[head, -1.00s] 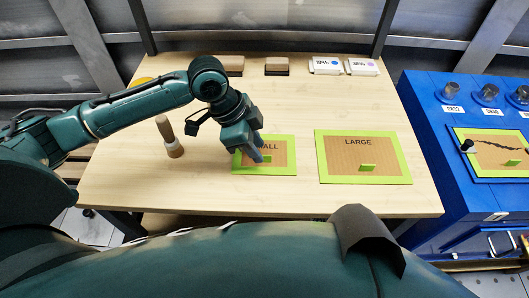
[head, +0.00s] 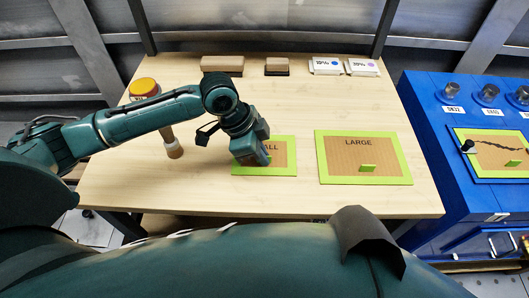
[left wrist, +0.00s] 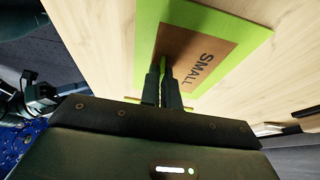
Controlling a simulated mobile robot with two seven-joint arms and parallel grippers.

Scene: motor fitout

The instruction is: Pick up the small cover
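The small cover (head: 284,160) is a brown board with a lime-green border, marked SMALL, lying flat on the table. My left gripper (head: 262,161) is over its left part and hides some of the lettering. In the left wrist view the two dark fingers (left wrist: 163,75) are close together on the green handle tab (left wrist: 163,63) of the small cover (left wrist: 237,25), with the tab between their tips. The cover shows no clear lift from the table. My right gripper is not in view.
The large cover (head: 335,170) lies to the right on the table (head: 215,195). A wooden-handled tool (head: 173,148) stands left of the gripper. A yellow-topped jar (head: 143,88), boxes (head: 222,65) and white packs (head: 325,66) are at the back. A blue cabinet (head: 425,110) is at right.

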